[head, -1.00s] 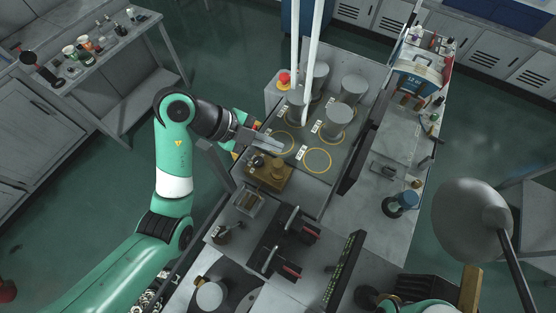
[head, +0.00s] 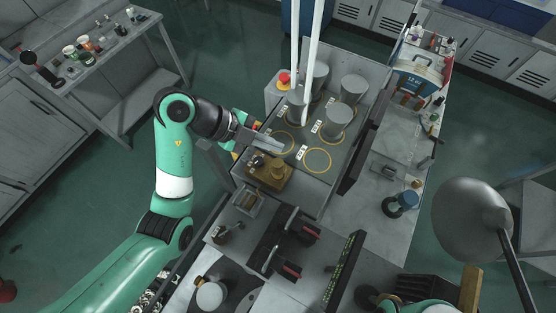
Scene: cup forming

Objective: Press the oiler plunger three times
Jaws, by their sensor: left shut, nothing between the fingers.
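A brass-coloured block (head: 262,184) sits near the left edge of the machine bed. A round stepped brass piece (head: 278,170) stands on its right part and a small dark fitting (head: 257,160) on its left part. This looks like the oiler and its plunger, but the view is too small to be certain. My left gripper (head: 282,150) reaches in from the left with its fingers shut and empty. In the picture its tips lie just above the brass piece; I cannot tell the height gap or any contact. My right gripper is not visible; only part of the right arm shows at the bottom.
Grey cups (head: 338,121) stand on the bed behind, near yellow-ringed spots (head: 317,160). Two pale vertical rods (head: 310,60) rise there. A red button (head: 284,77) is at the back left. Red-handled levers (head: 290,270) are in front. A grey lamp-like shade (head: 468,218) hangs at right.

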